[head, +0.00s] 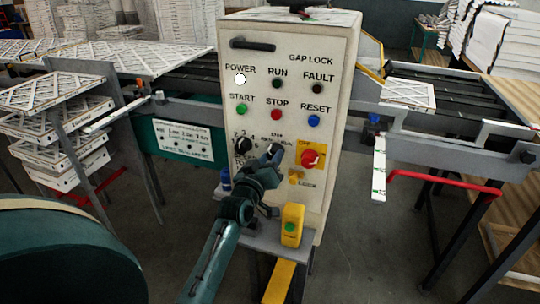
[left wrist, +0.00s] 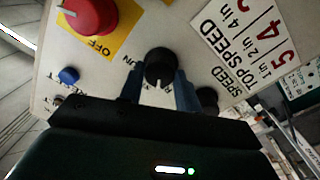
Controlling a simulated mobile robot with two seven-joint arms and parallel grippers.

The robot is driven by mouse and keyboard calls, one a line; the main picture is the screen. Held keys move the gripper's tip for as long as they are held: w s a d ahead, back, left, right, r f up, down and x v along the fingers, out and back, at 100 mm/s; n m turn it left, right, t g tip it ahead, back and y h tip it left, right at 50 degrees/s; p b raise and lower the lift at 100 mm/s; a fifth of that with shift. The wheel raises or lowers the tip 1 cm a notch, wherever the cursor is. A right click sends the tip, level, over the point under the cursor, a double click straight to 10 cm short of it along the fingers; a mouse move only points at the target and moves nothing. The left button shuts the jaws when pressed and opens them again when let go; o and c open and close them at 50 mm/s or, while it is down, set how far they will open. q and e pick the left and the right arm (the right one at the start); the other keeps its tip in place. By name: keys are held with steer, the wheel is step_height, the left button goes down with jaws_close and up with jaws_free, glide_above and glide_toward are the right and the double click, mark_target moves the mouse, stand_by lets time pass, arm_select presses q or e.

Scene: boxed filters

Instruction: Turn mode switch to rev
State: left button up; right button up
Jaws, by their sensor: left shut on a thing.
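The mode switch is a round black knob (left wrist: 159,66) on the cream control panel (head: 331,110). In the left wrist view it sits between the two blue-grey fingers of my left gripper (left wrist: 159,90), which is shut on it. A small pale mark shows on the knob's lower edge. Labels beside it are partly covered by the fingers; "RUN" is partly readable, and I cannot read the rest. In the head view my left gripper (head: 273,155) covers the knob at the panel's middle. My right gripper is not in view.
A black speed knob (head: 243,145) is just left of my gripper. A red stop knob (head: 310,158) on a yellow plate is just right. Push buttons sit above, including the red STOP button (head: 276,115). A yellow box with a green button (head: 292,225) stands below on a ledge.

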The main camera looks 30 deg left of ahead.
arm_select(q)
steer(key=shift+n, duration=0.7)
steer(key=o, duration=1)
steer(key=shift+s, duration=0.1)
steer(key=s+d, duration=0.1)
steer(key=s, duration=0.7)
steer(key=s+d+b, duration=0.1)
steer(key=s, duration=0.3)
steer(key=shift+s+d+f, duration=0.25)
steer(key=shift+s+d, duration=0.05)
steer(key=shift+s, duration=0.1)
